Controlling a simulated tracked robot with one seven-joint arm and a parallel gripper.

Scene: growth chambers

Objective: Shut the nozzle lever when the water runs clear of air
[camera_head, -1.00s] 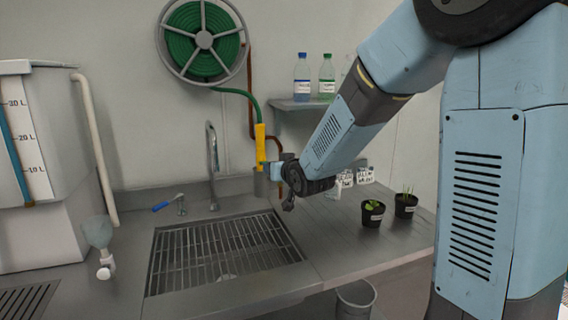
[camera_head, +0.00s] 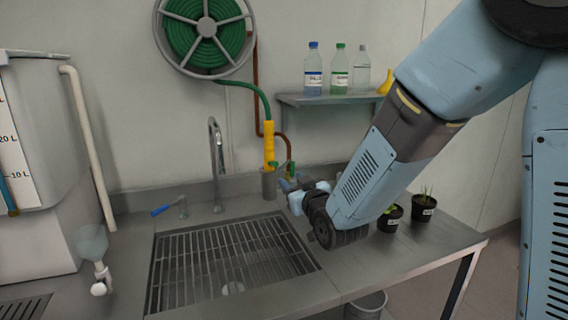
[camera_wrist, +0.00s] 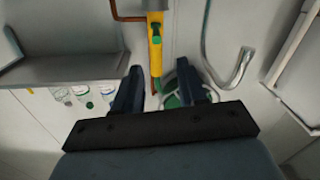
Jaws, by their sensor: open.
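The yellow nozzle (camera_head: 268,145) hangs upright on the green hose, its lower end at a grey cup (camera_head: 268,186) behind the sink. In the wrist view the nozzle (camera_wrist: 155,62) shows between my fingers, with a green lever (camera_wrist: 156,36) on its body. In the head view a bit of green (camera_head: 289,168) shows right of the nozzle; the lever's angle is unclear. My gripper (camera_head: 286,184) is open, just right of the cup; in the wrist view my gripper (camera_wrist: 158,66) has its fingers spread, one on each side of the nozzle's line. I see no water or bubbles.
The sink grate (camera_head: 230,262) lies in front, with a faucet (camera_head: 216,160) left of the nozzle. A shelf (camera_head: 330,99) with bottles is up right. Potted plants (camera_head: 423,206) stand behind my arm. A hose reel (camera_head: 205,35) hangs above.

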